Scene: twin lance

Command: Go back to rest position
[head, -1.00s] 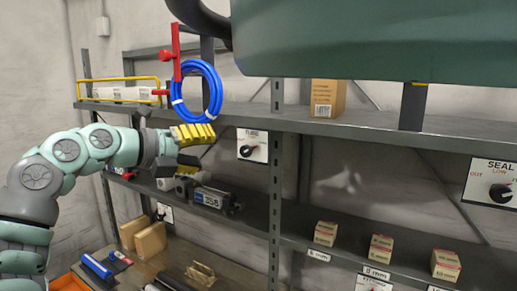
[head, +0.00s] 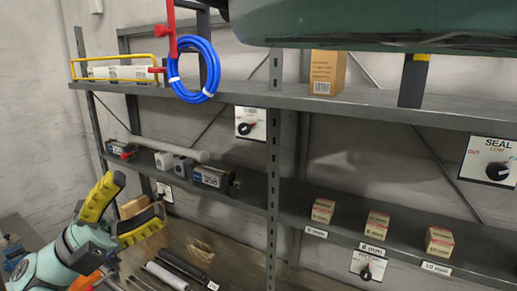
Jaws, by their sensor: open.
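My gripper (head: 128,210) is at the lower left of the head view. Its two yellow-padded fingers are spread apart and nothing is between them. It is in front of the lower part of the shelf rack, to the left of its middle post. My teal arm (head: 62,262) comes in from the lower left corner.
A metal rack (head: 274,180) fills the view. Small boxes (head: 376,225) and a grey device (head: 212,178) stand on the middle shelf. Black cylinders (head: 182,268) lie below.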

